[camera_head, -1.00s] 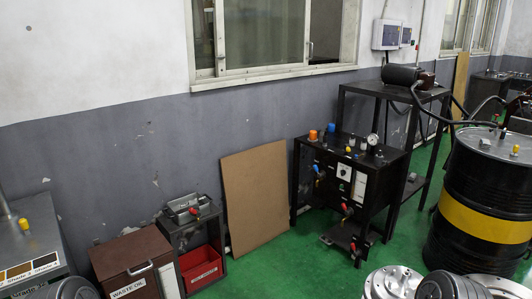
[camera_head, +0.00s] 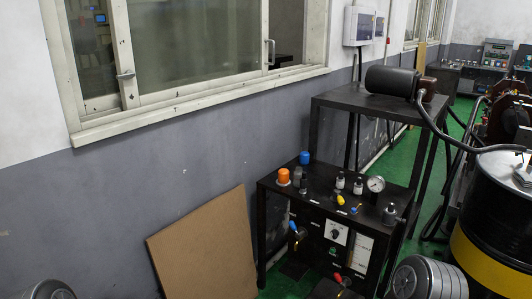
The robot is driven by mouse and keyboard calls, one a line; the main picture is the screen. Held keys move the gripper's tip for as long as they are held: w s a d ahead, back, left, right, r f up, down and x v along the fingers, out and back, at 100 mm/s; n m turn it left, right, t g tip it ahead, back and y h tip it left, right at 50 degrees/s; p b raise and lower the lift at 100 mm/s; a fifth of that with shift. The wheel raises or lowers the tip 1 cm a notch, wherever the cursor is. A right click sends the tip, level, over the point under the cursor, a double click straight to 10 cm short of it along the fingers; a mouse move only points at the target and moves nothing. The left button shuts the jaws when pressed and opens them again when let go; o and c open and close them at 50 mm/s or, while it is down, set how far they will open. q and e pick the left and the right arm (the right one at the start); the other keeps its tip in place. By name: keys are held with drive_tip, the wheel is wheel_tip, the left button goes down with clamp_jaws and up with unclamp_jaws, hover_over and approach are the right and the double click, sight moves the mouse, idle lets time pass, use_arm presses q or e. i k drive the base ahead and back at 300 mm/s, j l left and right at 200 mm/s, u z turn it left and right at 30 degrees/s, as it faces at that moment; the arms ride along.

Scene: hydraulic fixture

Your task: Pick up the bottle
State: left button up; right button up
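Several small containers stand upright on top of a black hydraulic bench in the camera_head view. Two small dark bottle-like items with pale tops, one (camera_head: 340,180) and another (camera_head: 358,187), stand near the middle of the bench top. An orange-capped item (camera_head: 284,176) stands at its left edge, and a blue-capped item (camera_head: 304,158) stands at the back left. I cannot tell which one is the bottle. Neither gripper is in view; only grey rounded parts of my arms show at the bottom edge, well apart from these items.
The bench (camera_head: 265,230) also carries a round gauge (camera_head: 376,184) and a dark fitting (camera_head: 390,214). A brown board (camera_head: 205,250) leans on the wall to its left. A taller black stand (camera_head: 330,105) with a motor (camera_head: 390,80) is behind. A black and yellow drum (camera_head: 490,215) stands right.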

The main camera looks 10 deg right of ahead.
sight(298, 173)
drive_tip(key=i+z, duration=0.4)
drive_tip(key=i+j+z, duration=0.1)
drive_tip(key=i+z, duration=0.25)
drive_tip(key=i, duration=0.15)
drive_tip(key=i+j+z, duration=0.2)
drive_tip(key=i+z, duration=0.2)
drive_tip(key=i+j+z, duration=0.35)
drive_tip(key=i+j, duration=0.05)
drive_tip(key=i, duration=0.05)
